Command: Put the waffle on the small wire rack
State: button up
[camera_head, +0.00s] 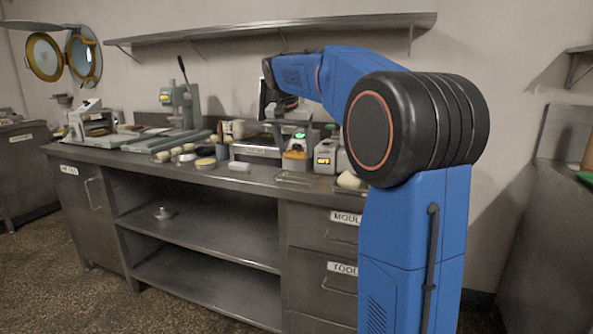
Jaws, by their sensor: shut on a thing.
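My gripper (293,142) is small in the view, below the dark wrist at the end of my blue arm, over the right part of the steel counter. It is shut on a small orange-brown thing that looks like the waffle (295,154); its outline is partly hidden and hard to make out. The small wire rack (295,178) appears as a thin, flat grid near the counter's front edge, just below the gripper in the picture. I cannot tell how high the waffle is above the rack.
The steel counter (262,184) has a grey device with a yellow display (325,157) close right of the gripper. A white block (240,167) and a round yellow item (205,163) lie to the left. A press (180,100) stands further left. A wall shelf (270,27) runs above.

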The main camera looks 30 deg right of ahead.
aim_at(294, 159)
jog(key=shift+f, duration=3.05)
jog(key=o, duration=1.1)
jog(key=shift+f, duration=0.15)
jog(key=v, duration=1.2)
